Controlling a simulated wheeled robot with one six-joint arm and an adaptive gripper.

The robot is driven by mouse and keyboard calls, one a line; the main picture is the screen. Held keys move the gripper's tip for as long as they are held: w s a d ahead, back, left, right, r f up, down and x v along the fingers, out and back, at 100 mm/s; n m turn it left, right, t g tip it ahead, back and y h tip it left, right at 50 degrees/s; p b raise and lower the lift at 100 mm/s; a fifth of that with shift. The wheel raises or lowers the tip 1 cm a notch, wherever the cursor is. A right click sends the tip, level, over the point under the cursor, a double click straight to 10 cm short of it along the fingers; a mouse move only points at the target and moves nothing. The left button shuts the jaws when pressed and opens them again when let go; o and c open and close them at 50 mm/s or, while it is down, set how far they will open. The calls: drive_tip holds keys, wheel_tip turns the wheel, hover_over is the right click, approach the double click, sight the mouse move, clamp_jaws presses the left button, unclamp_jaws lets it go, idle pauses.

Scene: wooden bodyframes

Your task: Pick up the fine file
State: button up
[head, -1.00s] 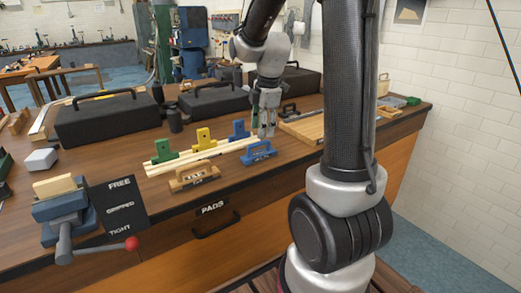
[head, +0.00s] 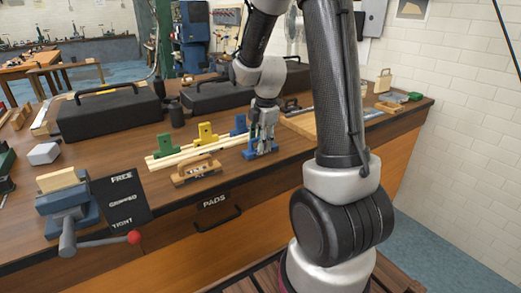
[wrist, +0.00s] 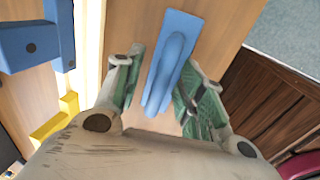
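A blue handled block (head: 249,154), seemingly a file, lies on the workbench near its front edge. In the wrist view the blue block (wrist: 186,25) has a raised blue grip (wrist: 168,70) along its middle. My gripper (head: 264,147) is low over this block, fingers pointing down. In the wrist view my gripper (wrist: 165,75) is open, with green-padded fingers on both sides of the grip and gaps showing. A tan handled block (head: 197,172) lies to the left. I cannot read which block is marked fine.
Pale wooden strips (head: 180,157) with green (head: 163,147), yellow (head: 206,134) and blue stops lie just behind. A blue vise (head: 66,203) and a black label board (head: 120,199) stand at the left. Black cases (head: 110,111) line the back.

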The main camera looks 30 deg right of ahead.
drive_tip(key=shift+c, duration=0.3)
clamp_jaws()
wheel_tip(320, 180, up, 10)
drive_tip(key=shift+r, duration=0.1)
idle(0.5)
